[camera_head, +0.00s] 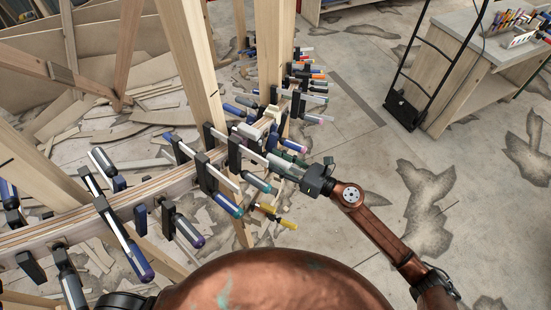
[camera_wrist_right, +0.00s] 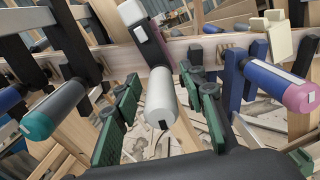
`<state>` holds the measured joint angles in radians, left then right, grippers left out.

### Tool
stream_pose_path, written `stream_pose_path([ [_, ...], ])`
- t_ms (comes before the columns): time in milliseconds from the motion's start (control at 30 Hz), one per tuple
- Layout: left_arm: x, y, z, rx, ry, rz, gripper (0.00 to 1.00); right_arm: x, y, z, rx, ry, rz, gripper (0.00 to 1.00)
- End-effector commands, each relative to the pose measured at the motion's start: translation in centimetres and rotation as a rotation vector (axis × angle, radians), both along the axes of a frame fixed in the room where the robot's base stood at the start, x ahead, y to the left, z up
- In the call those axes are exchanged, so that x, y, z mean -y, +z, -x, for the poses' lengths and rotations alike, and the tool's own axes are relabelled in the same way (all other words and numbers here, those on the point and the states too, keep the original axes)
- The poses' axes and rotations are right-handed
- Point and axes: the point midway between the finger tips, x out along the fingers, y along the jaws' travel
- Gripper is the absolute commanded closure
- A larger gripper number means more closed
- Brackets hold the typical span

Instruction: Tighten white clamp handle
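The white clamp handle (camera_wrist_right: 160,97) is in the middle of the right wrist view, with its dark-tipped end towards me. My right gripper (camera_wrist_right: 161,88) has one green finger on each side of it. The fingers are open, with a visible gap between each finger and the handle. In the head view my right gripper (camera_head: 288,167) reaches in from the right to the row of clamps on the curved wooden stringer (camera_head: 150,193). There the fingers are small and the white handle is hard to make out between them. My left gripper is not in view.
Close by in the wrist view are a green-and-grey handle (camera_wrist_right: 52,112) on the left and a blue-and-pink handle (camera_wrist_right: 280,84) on the right. Wooden posts (camera_head: 190,60) rise behind the stringer. A workbench (camera_head: 480,60) stands at the upper right. Floor on the right is open.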

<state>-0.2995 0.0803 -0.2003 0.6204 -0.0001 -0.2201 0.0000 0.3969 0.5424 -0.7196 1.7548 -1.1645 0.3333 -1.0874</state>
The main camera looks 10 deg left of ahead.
Motion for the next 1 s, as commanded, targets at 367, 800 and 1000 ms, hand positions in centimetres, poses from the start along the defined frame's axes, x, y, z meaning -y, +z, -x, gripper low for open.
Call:
stream_pose_path([
  [367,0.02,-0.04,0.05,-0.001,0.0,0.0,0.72,0.03,-0.02,0.0,0.0,0.0,0.0,0.76],
  [800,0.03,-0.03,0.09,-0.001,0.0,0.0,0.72,0.05,-0.01,-0.01,0.0,0.0,0.0,1.0],
  [1000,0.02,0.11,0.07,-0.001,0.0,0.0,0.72,0.05,0.02,-0.02,-0.017,-0.001,-0.008,1.0],
])
